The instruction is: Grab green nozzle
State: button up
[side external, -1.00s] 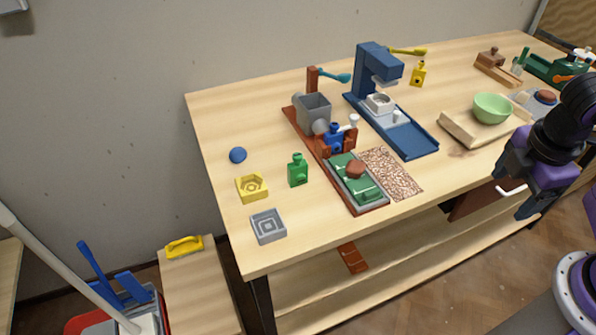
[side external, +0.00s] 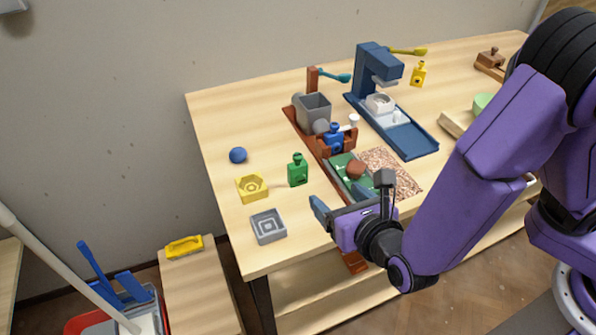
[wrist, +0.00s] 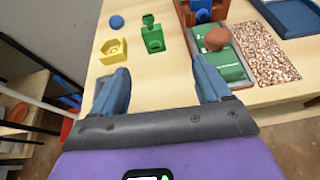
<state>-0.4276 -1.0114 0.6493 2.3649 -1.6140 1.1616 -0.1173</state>
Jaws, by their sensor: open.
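The green nozzle (side external: 298,170) stands upright on the table, a small bottle-like block with a knob on top and a dark hole in its front face. It also shows in the wrist view (wrist: 153,36), ahead of my gripper (wrist: 160,88) and between the lines of its two fingers. My gripper also shows in the side external view (side external: 342,196), over the table's front edge, in front of and to the right of the green nozzle. It is open and empty, apart from the nozzle.
A yellow hexagonal-socket block (side external: 252,187), grey square block (side external: 268,226) and blue ball (side external: 238,155) lie left of the nozzle. To its right are a blue nozzle (side external: 334,138) in a brown holder and a green pad with a brown lump (side external: 356,168). A speckled mat (side external: 399,180) lies beyond.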

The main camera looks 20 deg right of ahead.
send_near(300, 168)
jog(key=shift+n, duration=0.3)
jog(key=x, duration=0.2)
jog(key=f+x, duration=0.1)
jog(key=x, duration=0.2)
jog(key=shift+f, duration=0.1)
jog(key=shift+r+x, duration=0.2)
jog(key=shift+x, duration=1.25)
jog(key=shift+r+x, duration=0.2)
jog(key=shift+x, duration=1.25)
jog(key=shift+w, duration=0.2)
jog(key=c, duration=1.1)
jog(key=shift+o, duration=0.2)
jog(key=shift+r, duration=0.1)
